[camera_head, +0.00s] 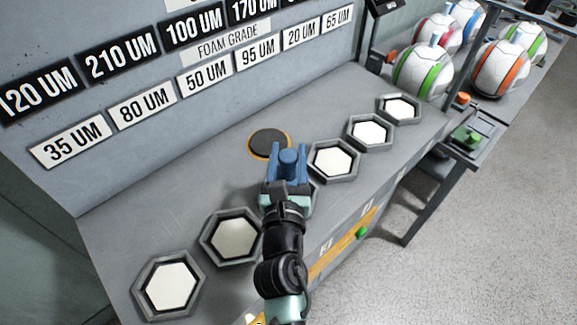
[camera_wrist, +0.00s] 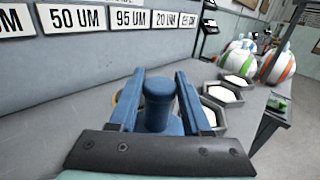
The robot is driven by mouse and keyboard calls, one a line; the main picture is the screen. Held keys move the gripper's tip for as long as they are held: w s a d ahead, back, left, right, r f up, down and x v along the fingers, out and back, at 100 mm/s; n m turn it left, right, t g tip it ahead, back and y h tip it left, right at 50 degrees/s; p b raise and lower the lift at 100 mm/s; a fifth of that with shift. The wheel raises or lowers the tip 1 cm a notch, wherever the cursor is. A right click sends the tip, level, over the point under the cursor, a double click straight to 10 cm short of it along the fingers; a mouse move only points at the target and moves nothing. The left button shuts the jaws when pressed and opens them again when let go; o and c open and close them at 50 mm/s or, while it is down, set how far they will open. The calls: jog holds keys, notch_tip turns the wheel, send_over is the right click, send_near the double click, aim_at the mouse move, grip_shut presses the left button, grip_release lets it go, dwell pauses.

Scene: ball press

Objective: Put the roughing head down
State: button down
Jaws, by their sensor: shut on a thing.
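My gripper (camera_head: 288,153) is over the grey bench, shut on the blue round knob of the roughing head (camera_head: 290,162). In the wrist view the knob (camera_wrist: 158,103) stands upright between the two blue fingers (camera_wrist: 157,90). A dark round disc (camera_head: 268,142) with an orange rim shows just past the fingertips. I cannot tell whether this disc is part of the head or a spot on the bench. The underside of the head is hidden, so its gap to the bench cannot be told.
Hexagonal trays with pale pads line the bench, at the left (camera_head: 168,288), left of my gripper (camera_head: 234,238) and to its right (camera_head: 334,160). Foam grade labels (camera_head: 226,48) cover the back panel. Balls (camera_head: 424,70) sit on a rack at the upper right. Bare bench lies left of the disc.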

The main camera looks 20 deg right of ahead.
notch_tip(320, 180, down, 2)
jog(key=shift+b, duration=0.55)
jog(key=shift+r, duration=0.1)
jog(key=c, duration=0.8)
grip_release()
jog(key=shift+f, duration=0.4)
jog(key=o, duration=0.4)
jog(key=shift+o, duration=0.2)
